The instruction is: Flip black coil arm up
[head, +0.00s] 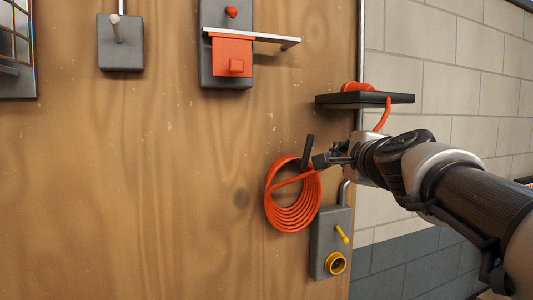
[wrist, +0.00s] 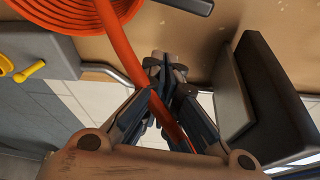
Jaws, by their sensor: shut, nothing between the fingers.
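The black coil arm (head: 307,152) is a short dark bar at the top of the orange hose coil (head: 293,212) on the wooden wall. It points up, tilted slightly right. My gripper (head: 322,161) is shut and empty, just right of the arm; I cannot tell whether they touch. In the wrist view, my gripper's closed fingers (wrist: 165,66) are at the centre, with the orange hose (wrist: 122,40) running past them. A black bar (wrist: 190,4), probably the coil arm, is cut off at the top edge. The coil (wrist: 75,12) is at upper left.
A black shelf (head: 365,99) with an orange item (head: 357,87) is above my wrist; the hose runs down from there. A grey box (head: 328,243) with a yellow lever (head: 341,233) is below. The wooden wall (head: 150,190) left of the coil is clear.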

